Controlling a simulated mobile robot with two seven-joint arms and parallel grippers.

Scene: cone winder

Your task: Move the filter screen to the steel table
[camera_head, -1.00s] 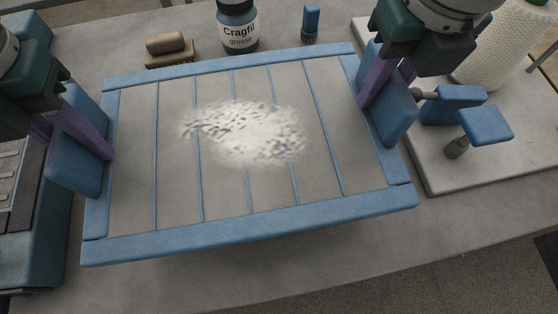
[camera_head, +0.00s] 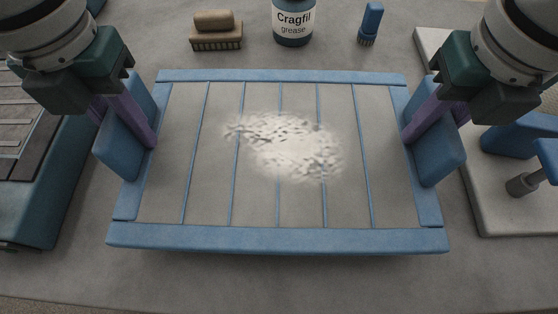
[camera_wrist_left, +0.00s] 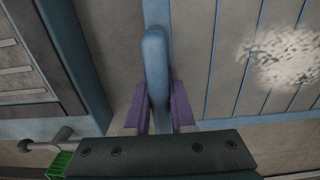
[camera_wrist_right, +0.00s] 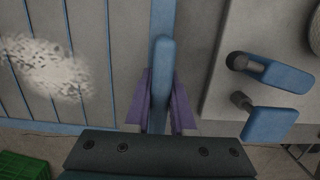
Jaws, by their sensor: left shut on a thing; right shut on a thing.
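The filter screen (camera_head: 205,205) is a blue-framed grey panel with thin blue bars and a patch of white fluff (camera_head: 285,147) in its middle. It lies level across the centre of the head view, above the grey table top (camera_head: 280,280). My left gripper (camera_head: 148,140) is shut on the blue side handle at its left end; in the left wrist view the purple fingers (camera_wrist_left: 155,112) straddle this handle. My right gripper (camera_head: 410,138) is shut on the right side handle, and its fingers (camera_wrist_right: 161,110) straddle it in the right wrist view.
A brown brush (camera_head: 216,32), a grease jar (camera_head: 293,22) and a small blue brush (camera_head: 370,24) stand behind the screen. A blue-edged machine part (camera_head: 40,190) is at the left. A pale plate (camera_head: 490,205) with blue levers (camera_head: 515,138) is at the right.

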